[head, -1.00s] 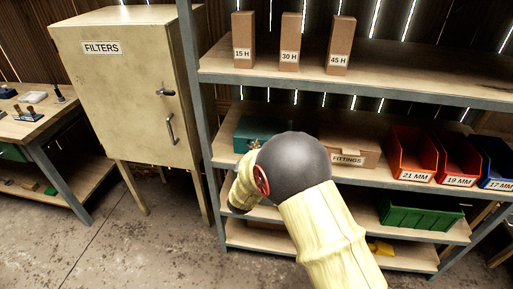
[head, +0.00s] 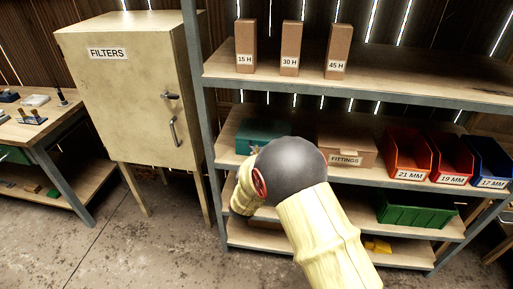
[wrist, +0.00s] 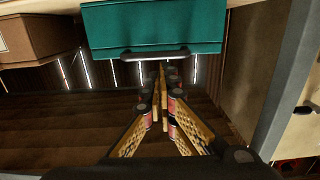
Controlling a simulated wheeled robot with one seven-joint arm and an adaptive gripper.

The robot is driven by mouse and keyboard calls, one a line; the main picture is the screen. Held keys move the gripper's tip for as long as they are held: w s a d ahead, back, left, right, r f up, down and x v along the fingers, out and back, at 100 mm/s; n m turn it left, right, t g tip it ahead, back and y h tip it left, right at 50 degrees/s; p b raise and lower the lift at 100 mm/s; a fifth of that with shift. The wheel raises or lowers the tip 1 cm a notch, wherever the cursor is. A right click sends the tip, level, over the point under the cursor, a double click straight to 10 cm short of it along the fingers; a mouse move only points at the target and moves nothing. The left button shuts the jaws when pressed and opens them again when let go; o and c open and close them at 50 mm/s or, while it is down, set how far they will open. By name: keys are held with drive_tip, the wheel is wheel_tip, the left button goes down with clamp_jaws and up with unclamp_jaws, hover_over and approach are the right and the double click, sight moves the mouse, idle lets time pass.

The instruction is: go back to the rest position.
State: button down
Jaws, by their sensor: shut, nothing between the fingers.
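My gripper (wrist: 161,82) shows in the wrist view with its yellow fingers together and nothing between them. It is in front of the shelf, just below and touching or close to the handle of a teal box (wrist: 150,28) in that picture; I cannot tell the gap. In the head view my arm's dark rounded joint and pale sleeve stand before the shelf, and the gripper itself is hidden behind them. The teal box (head: 262,133) also shows there on the middle shelf, partly covered by my arm.
A shelf rack (head: 400,91) holds three cartons, a FITTINGS box (head: 347,150), red bins (head: 408,155), a blue bin (head: 490,162) and a green bin (head: 418,213). A FILTERS cabinet (head: 130,95) stands left, shut. A workbench (head: 38,132) is far left. Bare floor (head: 150,245) lies in front.

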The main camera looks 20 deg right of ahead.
drive_tip(key=s+a+f+n+g+y, duration=0.1)
drive_tip(key=s+a+f+g+y, duration=0.15)
drive_tip(key=a+f, duration=0.45)
drive_tip(key=s+a+f+n+g+y, duration=0.1)
drive_tip(key=s+a+f+g+y, duration=0.2)
drive_tip(key=f, duration=0.7)
drive_tip(key=s+a+r+n+g+y, duration=0.1)
drive_tip(key=s+a+n+g+y, duration=0.1)
drive_tip(key=s+a+y, duration=0.35)
drive_tip(key=s+a+r+n+g, duration=0.1)
drive_tip(key=s+r+g, duration=0.1)
drive_tip(key=s+r, duration=0.85)
drive_tip(key=s+a+r+n+g, duration=0.1)
drive_tip(key=s+r+n+g, duration=0.15)
drive_tip(key=s+r, duration=0.85)
drive_tip(key=s+d+r+t+h, duration=0.1)
drive_tip(key=s+d+r+t, duration=0.2)
drive_tip(key=s+r, duration=0.5)
drive_tip(key=shift+p+v, duration=0.4)
drive_tip(key=shift+v, duration=0.5)
